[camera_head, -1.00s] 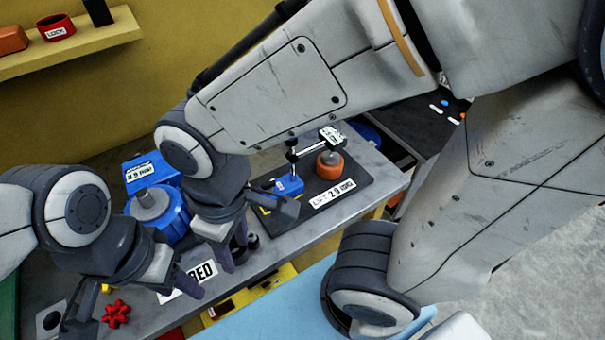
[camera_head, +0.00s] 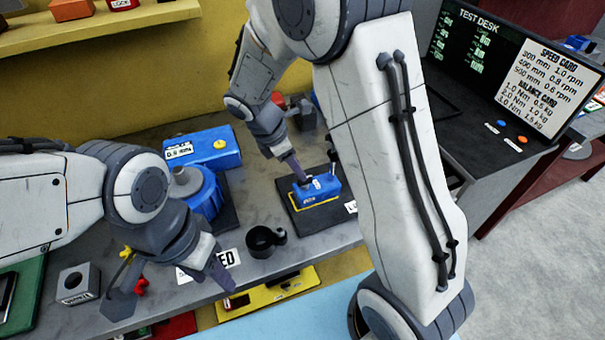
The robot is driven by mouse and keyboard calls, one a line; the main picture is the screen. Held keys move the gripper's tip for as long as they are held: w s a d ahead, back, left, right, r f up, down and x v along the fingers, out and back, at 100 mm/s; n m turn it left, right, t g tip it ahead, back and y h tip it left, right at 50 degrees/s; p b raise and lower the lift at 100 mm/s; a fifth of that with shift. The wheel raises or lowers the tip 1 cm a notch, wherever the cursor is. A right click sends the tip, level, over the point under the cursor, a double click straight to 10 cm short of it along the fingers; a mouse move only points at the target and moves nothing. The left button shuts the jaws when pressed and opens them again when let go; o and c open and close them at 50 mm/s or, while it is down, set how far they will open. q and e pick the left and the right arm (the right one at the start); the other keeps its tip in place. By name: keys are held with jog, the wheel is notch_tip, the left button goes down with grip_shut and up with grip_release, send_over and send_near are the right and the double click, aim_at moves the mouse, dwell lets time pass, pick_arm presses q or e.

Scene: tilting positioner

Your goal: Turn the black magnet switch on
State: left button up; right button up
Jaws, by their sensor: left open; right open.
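A blue block (camera_head: 317,192), the likely magnet base, sits on a dark plate (camera_head: 295,215) on the grey bench. A small pale part (camera_head: 316,184) shows on its upper side. I cannot clearly make out the black switch. My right gripper (camera_head: 300,173) points down at the block's upper left edge; one finger shows there, and I cannot tell whether it touches. It is open. My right arm hides the plate's right part. My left gripper (camera_head: 168,288) is open and empty over the bench's front edge, left of the block.
A blue motor-like unit (camera_head: 205,195) stands on the bench left of the plate. A black ring-shaped cup (camera_head: 262,241) stands in front of the plate. A grey block with a hole (camera_head: 78,284) is at front left. A test desk (camera_head: 480,125) stands at right.

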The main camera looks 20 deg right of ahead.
aim_at(305, 183)
jog(key=shift+x, duration=2.25)
jog(key=shift+a, duration=0.1)
grip_shut()
